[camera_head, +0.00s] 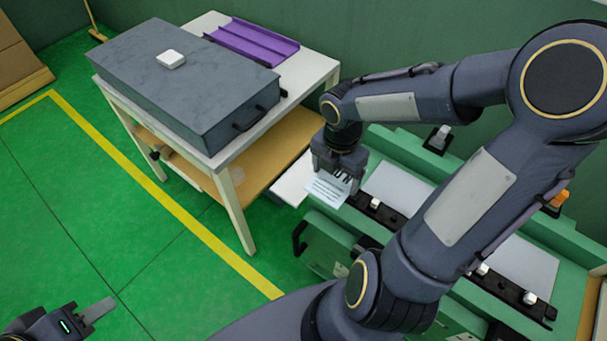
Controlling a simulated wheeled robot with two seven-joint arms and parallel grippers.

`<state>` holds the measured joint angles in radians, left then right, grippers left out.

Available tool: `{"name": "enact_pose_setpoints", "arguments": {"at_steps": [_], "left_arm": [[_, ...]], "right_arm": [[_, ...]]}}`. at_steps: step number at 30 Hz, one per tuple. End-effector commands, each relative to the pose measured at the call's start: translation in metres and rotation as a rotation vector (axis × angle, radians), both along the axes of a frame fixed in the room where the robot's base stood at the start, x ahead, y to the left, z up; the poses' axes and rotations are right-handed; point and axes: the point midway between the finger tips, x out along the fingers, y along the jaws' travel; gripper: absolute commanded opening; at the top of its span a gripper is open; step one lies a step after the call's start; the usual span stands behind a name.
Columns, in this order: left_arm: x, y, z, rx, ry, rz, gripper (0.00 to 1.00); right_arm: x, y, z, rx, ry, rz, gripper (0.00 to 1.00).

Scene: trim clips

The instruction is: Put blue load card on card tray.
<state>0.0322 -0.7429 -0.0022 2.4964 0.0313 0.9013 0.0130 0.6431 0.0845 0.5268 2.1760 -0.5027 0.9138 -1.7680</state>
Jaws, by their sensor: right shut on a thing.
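My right gripper (340,168) points down over the green machine's left end, to the right of the table. It is shut on a pale blue card (325,190) with printed lines, likely the blue load card. The card hangs below the fingers, and its upper edge is hidden by them. A purple tray (250,41) with raised ridges, possibly the card tray, lies at the back of the white table. It is well to the upper left of the card. My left gripper (95,312) is low at the bottom left, over the floor, and only partly in view.
A large grey case (190,80) with dark handles covers most of the white table (322,70). A small white block (170,59) lies on the case. A green machine (405,147) with pale panels and black rails fills the right side. Open green floor is at left.

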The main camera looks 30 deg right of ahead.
Motion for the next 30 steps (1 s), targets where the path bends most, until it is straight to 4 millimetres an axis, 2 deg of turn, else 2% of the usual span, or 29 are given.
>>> {"name": "enact_pose_setpoints", "arguments": {"at_steps": [9, 15, 25, 30], "left_arm": [[0.0, 0.0, -0.008, 0.0, 0.0, 0.0, 0.36], [0.0, 0.0, -0.012, 0.0, 0.0, 0.0, 0.36], [0.0, 0.0, -0.013, 0.0, 0.0, 0.0, 0.36], [0.0, 0.0, -0.016, 0.0, 0.0, 0.0, 0.36]], "right_arm": [[0.077, 0.009, -0.035, 0.007, 0.002, 0.002, 0.59], [0.108, 0.011, -0.072, 0.005, 0.002, 0.0, 0.59], [0.128, 0.012, -0.095, 0.002, 0.001, -0.001, 0.59], [0.128, 0.012, -0.12, 0.001, 0.003, -0.001, 0.59]]}}
